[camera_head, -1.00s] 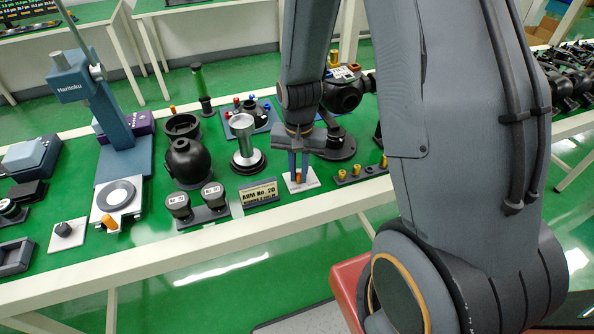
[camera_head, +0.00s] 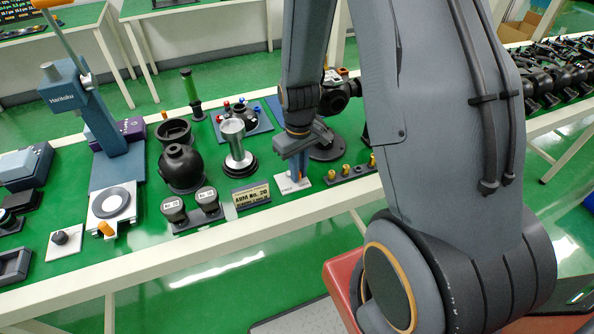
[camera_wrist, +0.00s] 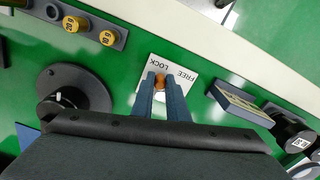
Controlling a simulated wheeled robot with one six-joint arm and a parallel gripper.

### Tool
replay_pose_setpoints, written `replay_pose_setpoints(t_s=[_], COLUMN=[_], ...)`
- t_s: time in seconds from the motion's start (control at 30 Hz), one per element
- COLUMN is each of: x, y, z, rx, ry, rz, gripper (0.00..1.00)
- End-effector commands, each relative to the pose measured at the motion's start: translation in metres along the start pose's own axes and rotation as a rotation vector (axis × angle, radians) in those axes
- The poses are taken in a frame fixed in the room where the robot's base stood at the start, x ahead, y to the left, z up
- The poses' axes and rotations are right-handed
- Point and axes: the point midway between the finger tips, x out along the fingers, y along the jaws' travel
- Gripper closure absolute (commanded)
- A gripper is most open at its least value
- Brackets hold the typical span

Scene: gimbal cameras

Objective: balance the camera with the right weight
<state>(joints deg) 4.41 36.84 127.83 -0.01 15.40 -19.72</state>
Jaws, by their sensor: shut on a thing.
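My gripper (camera_head: 295,177) reaches down to the white FREE/LOCK plate (camera_head: 284,187) near the table's front edge. In the wrist view, my gripper (camera_wrist: 160,86) is shut on the small orange knob (camera_wrist: 159,83) of this plate (camera_wrist: 180,71). Brass weights (camera_head: 349,172) stand in a dark rack beside it, and they also show with numbers on top in the wrist view (camera_wrist: 71,24). The camera on its gimbal (camera_head: 336,97) stands behind my gripper, partly hidden by my arm; its round dark base (camera_wrist: 75,90) shows in the wrist view.
A sign reading ARM No. 20 (camera_head: 251,195) stands left of the plate. Two dark labelled cylinders (camera_head: 191,208), a black sphere (camera_head: 182,166) and a silver post (camera_head: 234,140) stand further left. Another table with many dark devices (camera_head: 560,75) is at right.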

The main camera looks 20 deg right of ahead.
Motion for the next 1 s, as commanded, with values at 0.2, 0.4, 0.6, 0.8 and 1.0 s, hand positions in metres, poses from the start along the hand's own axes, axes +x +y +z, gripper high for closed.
replay_pose_setpoints(t_s=[0.2, 0.4, 0.6, 0.8, 1.0], x=[-0.0011, -0.0011, -0.0011, -0.0011, -0.0006], y=[0.0025, 0.0031, 0.0032, 0.0032, 0.0029], z=[-0.0019, -0.0023, -0.0025, -0.0024, -0.0016], rx=[-0.058, -0.074, -0.075, -0.074, -0.074], ry=[0.003, 0.004, 0.004, 0.004, 0.002], rz=[0.001, 0.002, 0.002, 0.002, 0.001], gripper=[1.0, 1.0, 1.0, 0.7, 0.68])
